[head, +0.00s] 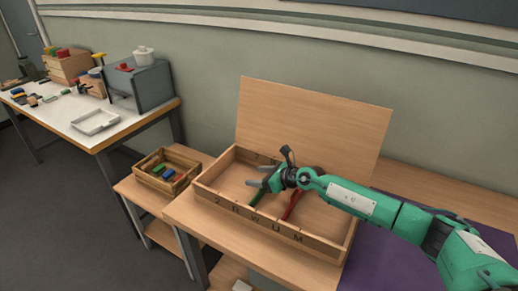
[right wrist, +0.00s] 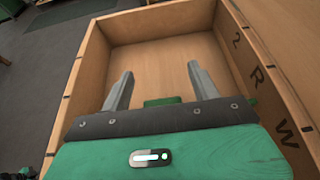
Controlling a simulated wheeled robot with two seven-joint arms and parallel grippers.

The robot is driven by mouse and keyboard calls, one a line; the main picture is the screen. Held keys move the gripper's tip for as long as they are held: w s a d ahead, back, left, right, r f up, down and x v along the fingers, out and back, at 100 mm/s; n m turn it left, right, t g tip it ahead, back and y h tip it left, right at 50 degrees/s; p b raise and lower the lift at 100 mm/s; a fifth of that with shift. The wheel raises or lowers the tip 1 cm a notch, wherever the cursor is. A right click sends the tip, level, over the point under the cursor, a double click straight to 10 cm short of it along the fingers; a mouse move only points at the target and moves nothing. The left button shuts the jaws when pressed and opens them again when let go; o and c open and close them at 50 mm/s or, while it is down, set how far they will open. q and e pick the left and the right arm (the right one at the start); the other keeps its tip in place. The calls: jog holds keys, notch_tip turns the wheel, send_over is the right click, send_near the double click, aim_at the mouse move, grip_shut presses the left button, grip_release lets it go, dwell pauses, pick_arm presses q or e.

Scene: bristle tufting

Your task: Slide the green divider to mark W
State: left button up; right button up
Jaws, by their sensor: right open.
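The green divider (head: 257,199) stands in the open wooden box (head: 225,197), partly hidden by my right gripper (head: 256,184). In the right wrist view, a strip of the green divider (right wrist: 162,101) shows between the open fingers of the right gripper (right wrist: 160,80). The fingers are apart and hold nothing; whether they touch the divider I cannot tell. Mark W (right wrist: 287,132) is on the box's long front wall, after 2 and R. The divider's front end seems to be near R and W, but its exact place is unclear. My left gripper is not in view.
A red divider (head: 292,206) stands in the box to the right of the green one. A raised wooden panel (head: 310,115) is behind the box. A small crate (head: 155,181) with coloured blocks stands at left. A purple mat (head: 385,262) lies at right under my arm.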

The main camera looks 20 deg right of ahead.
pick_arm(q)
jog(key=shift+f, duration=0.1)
pick_arm(e)
notch_tip(320, 180, up, 18)
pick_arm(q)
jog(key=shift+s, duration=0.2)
